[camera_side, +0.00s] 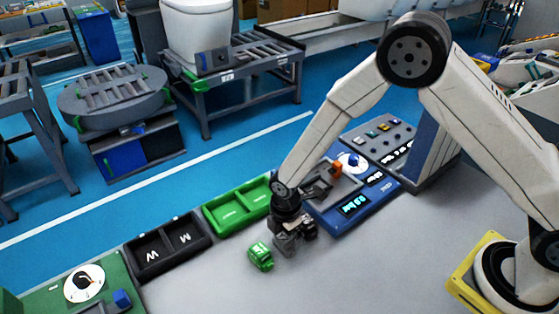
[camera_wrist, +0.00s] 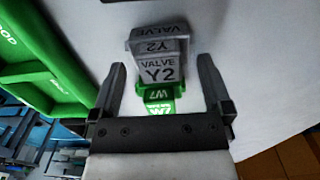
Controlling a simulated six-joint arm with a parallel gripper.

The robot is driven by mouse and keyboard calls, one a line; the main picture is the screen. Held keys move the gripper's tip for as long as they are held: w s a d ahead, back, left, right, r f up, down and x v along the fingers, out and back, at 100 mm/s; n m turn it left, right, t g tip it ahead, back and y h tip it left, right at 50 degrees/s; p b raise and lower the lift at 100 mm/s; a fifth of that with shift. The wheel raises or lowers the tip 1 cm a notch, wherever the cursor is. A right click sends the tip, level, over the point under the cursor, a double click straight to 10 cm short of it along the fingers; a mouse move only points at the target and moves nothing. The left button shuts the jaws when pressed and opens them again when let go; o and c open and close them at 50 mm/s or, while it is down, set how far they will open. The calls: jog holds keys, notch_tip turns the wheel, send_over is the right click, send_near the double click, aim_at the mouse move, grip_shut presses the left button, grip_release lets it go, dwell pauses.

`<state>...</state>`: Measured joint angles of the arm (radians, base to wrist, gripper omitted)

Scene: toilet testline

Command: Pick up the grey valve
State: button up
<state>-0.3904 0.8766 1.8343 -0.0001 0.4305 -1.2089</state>
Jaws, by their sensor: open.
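The grey valve (camera_wrist: 158,68), marked VALVE Y2, stands on the light table top in the wrist view. My gripper (camera_wrist: 161,64) is open, with one finger on each side of the grey valve and visible gaps to both. A green valve (camera_wrist: 157,104), marked W7, is right by the grey one and partly covered by it. In the side view my gripper (camera_side: 289,238) is low over the table, and a grey shape under it looks like the grey valve, partly hidden. The green valve (camera_side: 260,256) is just left of it there.
A green tray (camera_side: 238,206) and a black tray (camera_side: 168,246) with W and M marks lie to the left. A blue device (camera_side: 354,207) with a display stands behind right of my gripper. The table front is clear.

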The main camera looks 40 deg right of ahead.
jog(key=shift+f, duration=1.25)
jog(key=c, duration=1.1)
